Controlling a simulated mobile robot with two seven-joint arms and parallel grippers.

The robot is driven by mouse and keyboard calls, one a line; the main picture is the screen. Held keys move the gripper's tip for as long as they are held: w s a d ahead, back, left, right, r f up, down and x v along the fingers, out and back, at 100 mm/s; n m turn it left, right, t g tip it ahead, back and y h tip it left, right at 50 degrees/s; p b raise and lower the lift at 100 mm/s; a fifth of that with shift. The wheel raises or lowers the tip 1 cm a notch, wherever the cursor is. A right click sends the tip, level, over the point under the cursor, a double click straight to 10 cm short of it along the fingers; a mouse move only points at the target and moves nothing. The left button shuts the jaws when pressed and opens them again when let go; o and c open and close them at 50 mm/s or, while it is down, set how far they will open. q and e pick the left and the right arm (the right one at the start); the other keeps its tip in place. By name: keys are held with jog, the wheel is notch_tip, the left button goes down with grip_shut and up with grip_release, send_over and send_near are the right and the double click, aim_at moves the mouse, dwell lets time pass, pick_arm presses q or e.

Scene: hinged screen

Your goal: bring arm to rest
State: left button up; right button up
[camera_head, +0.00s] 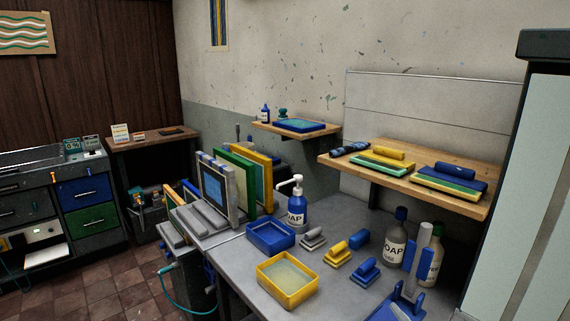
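Neither of my grippers nor either arm can be made out in the head view. I cannot tell from this view how the screen is hinged.
On the bench are a blue soap pump bottle (297,209), a blue tray (270,238), a yellow tray (288,279), several small block-handled tools (338,255) and a soap bottle (395,243). A wooden shelf (470,207) hangs behind. Tiled floor (105,292) is open at left.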

jog(key=s+f+m+g, duration=0.45)
jog(key=s+f, duration=0.25)
jog(key=s, duration=0.3)
jog(key=s+f+m+g, duration=0.3)
jog(key=s+f+g, duration=0.3)
jog(key=s+f, duration=0.25)
notch_tip(320, 180, down, 27)
jog(key=s+g+b, duration=0.1)
jog(key=s+b, duration=0.2)
jog(key=b, duration=0.2)
jog(key=s+d+f+b, duration=0.1)
jog(key=s+f+b, duration=0.1)
jog(key=s+f, duration=0.5)
jog(key=s+d+f+n+g+b, duration=0.1)
jog(key=s+d+f+b, duration=0.1)
jog(key=s+f, duration=0.5)
notch_tip(320, 180, down, 3)
jog(key=shift+s+d+f+b, duration=0.1)
jog(key=shift+s+d+b, duration=0.05)
jog(key=shift+s+b, duration=0.3)
